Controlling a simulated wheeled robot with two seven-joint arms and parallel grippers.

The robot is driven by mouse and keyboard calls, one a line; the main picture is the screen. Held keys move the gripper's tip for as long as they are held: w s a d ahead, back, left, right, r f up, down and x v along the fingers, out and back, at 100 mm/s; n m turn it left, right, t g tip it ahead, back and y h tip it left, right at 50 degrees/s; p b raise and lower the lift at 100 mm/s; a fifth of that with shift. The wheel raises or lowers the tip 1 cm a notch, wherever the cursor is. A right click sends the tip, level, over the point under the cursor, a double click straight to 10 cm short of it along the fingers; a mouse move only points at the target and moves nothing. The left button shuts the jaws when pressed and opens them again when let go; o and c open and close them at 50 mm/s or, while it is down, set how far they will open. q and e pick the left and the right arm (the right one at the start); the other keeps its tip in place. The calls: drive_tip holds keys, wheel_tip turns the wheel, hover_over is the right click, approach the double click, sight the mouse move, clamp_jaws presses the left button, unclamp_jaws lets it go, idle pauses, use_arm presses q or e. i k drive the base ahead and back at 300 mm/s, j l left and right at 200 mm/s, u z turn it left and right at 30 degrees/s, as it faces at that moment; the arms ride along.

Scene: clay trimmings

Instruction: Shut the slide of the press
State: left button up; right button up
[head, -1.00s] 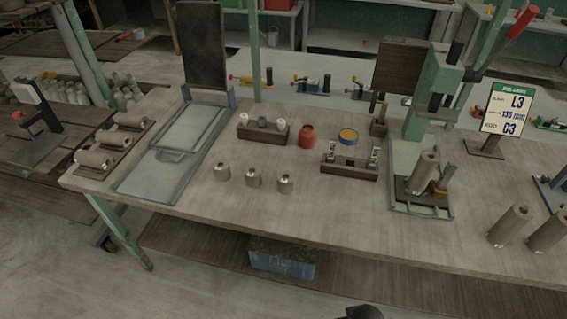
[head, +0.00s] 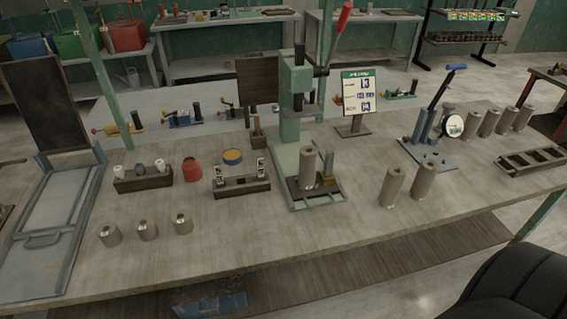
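The green press (head: 290,130) stands on the bench in the middle of the head view, its red-handled lever (head: 340,32) raised to the upper right. A tan cylinder (head: 307,167) stands upright on a dark plate (head: 301,193) at the press's base, in front of the column. Neither of my grippers is in view.
Two tan cylinders (head: 391,187) stand right of the press, below a sign (head: 360,92). A blue-handled tool (head: 430,120) is farther right. A wooden rack (head: 240,187) is close left. A black shape (head: 510,290) fills the lower right corner.

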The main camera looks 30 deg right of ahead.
sight(324, 186)
drive_tip(key=k+l, duration=0.55)
drive_tip(key=l, duration=0.15)
drive_tip(key=k+l+u, duration=0.1)
drive_tip(key=k+l, duration=0.5)
drive_tip(key=l, duration=0.15)
